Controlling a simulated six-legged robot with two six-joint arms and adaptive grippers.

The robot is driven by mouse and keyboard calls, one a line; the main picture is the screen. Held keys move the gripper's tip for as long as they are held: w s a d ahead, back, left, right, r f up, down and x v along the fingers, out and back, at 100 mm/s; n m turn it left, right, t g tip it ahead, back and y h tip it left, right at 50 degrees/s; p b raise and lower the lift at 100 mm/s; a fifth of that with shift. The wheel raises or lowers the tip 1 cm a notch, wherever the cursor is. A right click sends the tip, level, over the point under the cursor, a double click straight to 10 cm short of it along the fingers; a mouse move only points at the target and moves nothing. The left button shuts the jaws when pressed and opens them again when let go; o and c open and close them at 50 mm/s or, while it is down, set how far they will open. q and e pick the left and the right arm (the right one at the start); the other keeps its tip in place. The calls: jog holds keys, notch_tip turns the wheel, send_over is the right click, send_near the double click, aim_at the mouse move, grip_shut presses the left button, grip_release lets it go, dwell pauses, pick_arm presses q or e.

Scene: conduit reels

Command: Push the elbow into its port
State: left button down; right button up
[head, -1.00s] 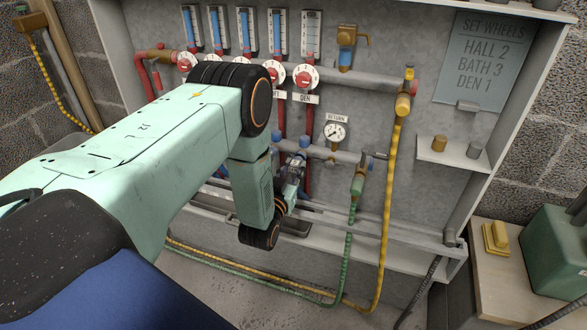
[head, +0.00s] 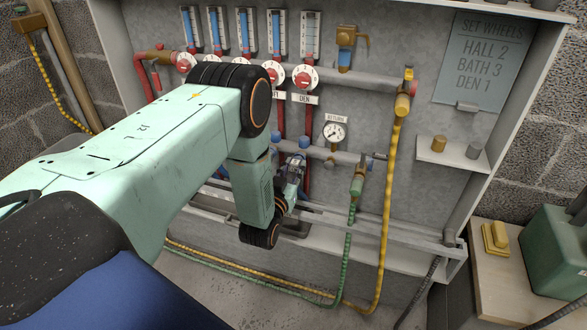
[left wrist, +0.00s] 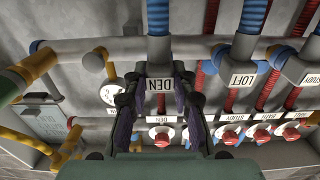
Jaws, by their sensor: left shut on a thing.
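My left gripper (head: 291,178) is low in front of the manifold board, below the red DEN dial. In the left wrist view its two dark fingers (left wrist: 159,88) stand on either side of a grey fitting with a DEN label, which I take to be the elbow (left wrist: 159,50). The gripper is shut on it. A blue sleeve (left wrist: 158,17) runs straight off the fitting at the picture's top. In the head view the gripper hides most of the elbow, and I cannot make out its port or how deep it sits. My right gripper is not in view.
A similar LOFT fitting (left wrist: 238,60) is close beside. A grey ledge (head: 400,260) runs below.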

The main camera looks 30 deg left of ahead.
pick_arm(q)
jog(key=shift+w+a, duration=0.1)
jog(key=shift+w, duration=0.2)
dwell(1.3)
jog(key=c, duration=1)
grip_release()
jog(key=v, duration=1.2)
